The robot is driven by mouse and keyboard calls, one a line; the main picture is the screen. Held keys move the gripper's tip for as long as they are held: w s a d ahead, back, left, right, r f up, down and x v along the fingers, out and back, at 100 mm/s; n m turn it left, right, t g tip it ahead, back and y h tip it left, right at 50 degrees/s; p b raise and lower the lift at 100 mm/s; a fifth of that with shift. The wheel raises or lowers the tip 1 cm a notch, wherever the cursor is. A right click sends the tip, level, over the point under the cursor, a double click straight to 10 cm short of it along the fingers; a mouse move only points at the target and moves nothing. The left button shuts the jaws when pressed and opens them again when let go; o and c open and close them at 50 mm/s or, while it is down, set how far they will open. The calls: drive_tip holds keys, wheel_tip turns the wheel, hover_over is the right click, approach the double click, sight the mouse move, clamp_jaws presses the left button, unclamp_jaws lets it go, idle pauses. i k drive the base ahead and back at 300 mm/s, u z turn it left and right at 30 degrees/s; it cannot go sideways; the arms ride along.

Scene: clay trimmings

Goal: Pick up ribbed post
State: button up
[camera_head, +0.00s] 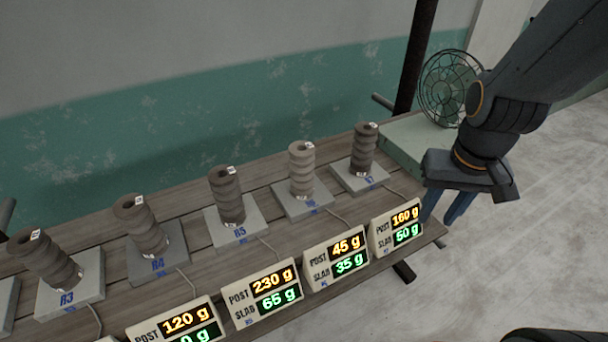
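Several ribbed posts stand on square grey slabs along a wooden table. From the right, they are a dark post (364,148) on slab R7 (376,182), a lighter grey-beige post (301,168) on its slab (290,208), and a dark post (226,195) on slab R5 (255,220). Further left, a brown-grey post (142,226) on slab R4 (178,248) and a dark post (45,260) on slab R3 (92,280) lean to the left in view. My gripper (444,216) points down near the table's right end, right of the R7 post, its fingers apart and empty.
Display boxes line the front edge, reading post 160 g, slab 50 g (396,229); 45 g, 35 g (337,257); 230 g, 65 g (262,292); and 120 g, cut off (177,324). A wire fan (437,90) stands behind my arm. Cables run between slabs and displays.

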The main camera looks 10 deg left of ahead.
sight(301, 153)
drive_tip(key=z, duration=2.1)
drive_tip(key=k, duration=1.35)
drive_tip(key=u, duration=1.1)
drive_tip(key=i, duration=0.5)
drive_tip(key=z, duration=0.05)
